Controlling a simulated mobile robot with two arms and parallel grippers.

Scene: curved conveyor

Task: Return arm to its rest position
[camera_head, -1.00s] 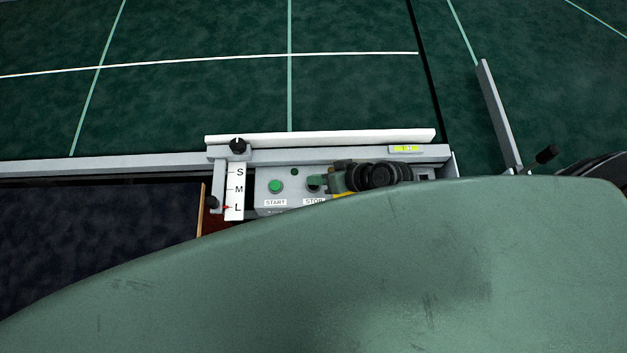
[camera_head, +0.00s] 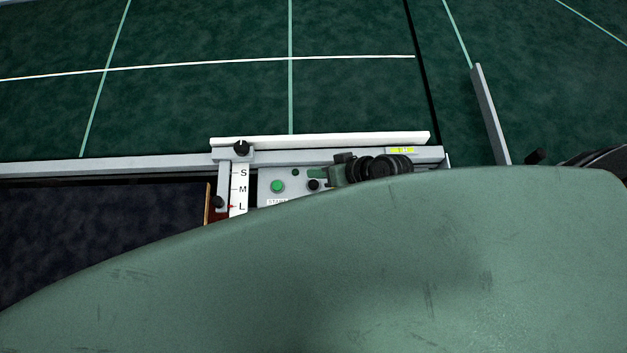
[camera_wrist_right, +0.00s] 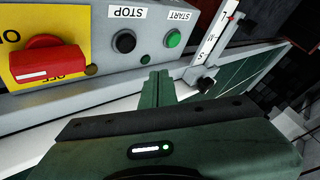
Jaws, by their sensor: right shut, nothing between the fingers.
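My right gripper (camera_head: 314,172) is shut and empty in the head view, just above the control box (camera_head: 266,201). It also shows in the right wrist view (camera_wrist_right: 158,84), its two green fingers together just short of the box face. The box carries a green START button (camera_head: 277,187) and a black STOP button (camera_head: 313,185). In the right wrist view the START button (camera_wrist_right: 173,39), the STOP button (camera_wrist_right: 124,41) and a red switch (camera_wrist_right: 42,60) on a yellow plate show upside down. The fingers seem apart from both buttons. My left gripper is not in view.
A sliding scale marked S, M, L (camera_head: 240,190) with black knobs stands left of the box. A white rail (camera_head: 320,139) runs behind it along the dark green conveyor belt (camera_head: 200,100). A grey bar (camera_head: 490,115) stands at the right. My green body covers the lower picture.

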